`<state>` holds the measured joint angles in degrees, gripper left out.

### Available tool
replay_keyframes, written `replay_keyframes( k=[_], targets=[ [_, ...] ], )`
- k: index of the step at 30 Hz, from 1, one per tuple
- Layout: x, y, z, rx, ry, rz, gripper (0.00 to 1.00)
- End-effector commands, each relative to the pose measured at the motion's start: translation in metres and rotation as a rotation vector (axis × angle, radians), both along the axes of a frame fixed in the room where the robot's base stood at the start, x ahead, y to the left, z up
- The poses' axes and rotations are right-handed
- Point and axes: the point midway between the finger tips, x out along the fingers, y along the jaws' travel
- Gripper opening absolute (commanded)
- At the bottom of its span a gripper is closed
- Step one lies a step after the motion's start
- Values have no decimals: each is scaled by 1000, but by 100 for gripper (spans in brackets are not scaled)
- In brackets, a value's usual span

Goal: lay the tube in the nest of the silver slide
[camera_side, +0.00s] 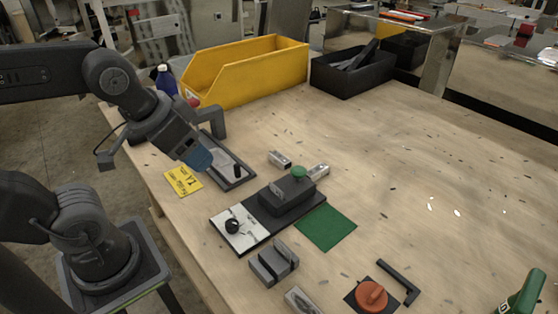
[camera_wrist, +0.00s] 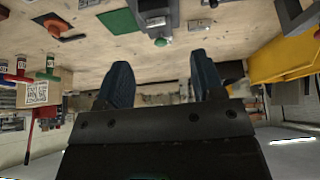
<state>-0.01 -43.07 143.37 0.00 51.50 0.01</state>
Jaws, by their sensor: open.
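My gripper (camera_side: 199,158), with blue fingertips, hangs over the left edge of a dark shallow tray (camera_side: 244,183). In the wrist view its two fingers (camera_wrist: 160,65) stand apart with nothing between them. A short dark upright cylinder (camera_side: 237,171), possibly the tube, is in the tray, just right of the fingertips and apart from them. A grey metal block with a raised step (camera_side: 273,262), possibly the silver slide, stands at the front of the table. Smaller silver pieces lie behind the dark block (camera_side: 287,195) with a green knob. I cannot tell which piece has the nest.
A yellow bin (camera_side: 245,75) and a black bin (camera_side: 352,77) stand at the back. A yellow card (camera_side: 183,181) lies left of the tray. A green mat (camera_side: 325,228), an orange knob (camera_side: 371,295) and a black L-shaped bar (camera_side: 400,282) lie toward the front. The right side is mostly clear.

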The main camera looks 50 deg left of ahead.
Motion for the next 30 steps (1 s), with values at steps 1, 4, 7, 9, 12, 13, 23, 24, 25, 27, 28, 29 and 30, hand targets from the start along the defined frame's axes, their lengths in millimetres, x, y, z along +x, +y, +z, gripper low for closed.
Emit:
replay_keyframes(
  k=[1, 4, 7, 9, 12, 13, 23, 24, 25, 27, 28, 29, 30],
  targets=[
    [0, 0, 0, 0, 0, 0, 62],
    [0, 0, 0, 0, 1, 0, 62],
    [2, 0, 2, 0, 4, 0, 62],
    [9, 0, 6, 0, 15, 0, 62],
    [29, 0, 17, -1, 49, 0, 62],
    [37, 0, 20, -1, 62, 0, 62],
    [159, -2, 34, -1, 237, 0, 62],
    [174, -2, 31, -1, 258, 0, 62],
    [186, -2, 28, -1, 273, 0, 62],
    [212, -2, 19, -1, 309, 0, 62],
    [223, -3, 14, -1, 326, 0, 62],
    [234, -3, 8, -1, 342, 0, 62],
    [248, -3, 0, -1, 362, 0, 62]
  ],
)
